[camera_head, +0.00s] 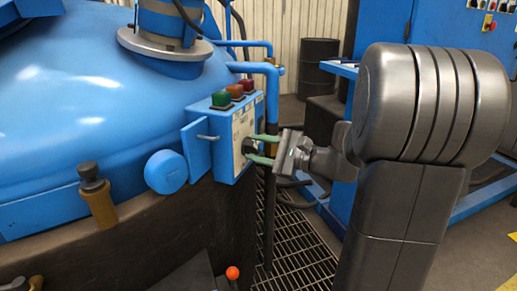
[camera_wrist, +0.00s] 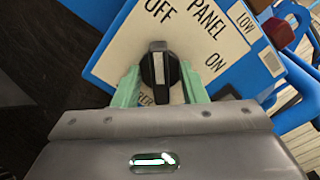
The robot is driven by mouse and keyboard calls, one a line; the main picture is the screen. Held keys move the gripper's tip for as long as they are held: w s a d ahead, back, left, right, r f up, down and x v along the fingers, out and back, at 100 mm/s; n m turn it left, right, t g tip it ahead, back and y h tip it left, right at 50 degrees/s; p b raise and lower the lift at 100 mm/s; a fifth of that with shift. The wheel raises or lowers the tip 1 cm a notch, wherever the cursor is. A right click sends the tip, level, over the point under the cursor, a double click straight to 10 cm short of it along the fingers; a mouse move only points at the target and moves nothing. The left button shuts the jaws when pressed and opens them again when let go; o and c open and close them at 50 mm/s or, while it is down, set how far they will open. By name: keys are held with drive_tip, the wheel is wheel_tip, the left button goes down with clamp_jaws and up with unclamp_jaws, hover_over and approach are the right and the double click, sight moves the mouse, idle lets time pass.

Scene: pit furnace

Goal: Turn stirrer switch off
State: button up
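The stirrer switch (camera_wrist: 160,68) is a black knob with a pale stripe, on a white label plate (camera_wrist: 112,58). Its stripe runs up the picture, in line with the word OFF; ON stands off to the right. My gripper (camera_wrist: 160,82) has its green fingers on either side of the knob, close to it, with thin gaps seeming to show. In the head view my gripper (camera_head: 262,149) reaches the front of the blue control box (camera_head: 222,115) from the right, fingers apart. The knob is a small dark shape there, partly hidden by the fingers.
Green, brown and red buttons (camera_head: 235,90) top the box. An open blue cover (camera_head: 196,151) hangs at its left, near a round blue cap (camera_head: 166,171). The large blue furnace lid (camera_head: 80,110) fills the left. A black hose and pipes run behind my gripper.

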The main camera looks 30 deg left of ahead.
drive_tip(key=w+d+p, duration=0.1)
drive_tip(key=d+p, duration=0.1)
drive_tip(key=d, duration=1.1)
drive_tip(key=shift+w+d+p, duration=0.3)
drive_tip(key=shift+w+p, duration=0.05)
drive_tip(key=shift+w, duration=0.05)
drive_tip(key=shift+a, duration=0.1)
drive_tip(key=a+b, duration=0.1)
drive_tip(key=a, duration=0.3)
drive_tip(key=s+a, duration=0.1)
drive_tip(key=a, duration=0.4)
drive_tip(key=a+b, duration=0.1)
drive_tip(key=a, duration=0.3)
drive_tip(key=shift+s+a+b, duration=0.3)
drive_tip(key=shift+s+b, duration=0.05)
drive_tip(key=shift+s, duration=0.05)
drive_tip(key=shift+d, duration=0.1)
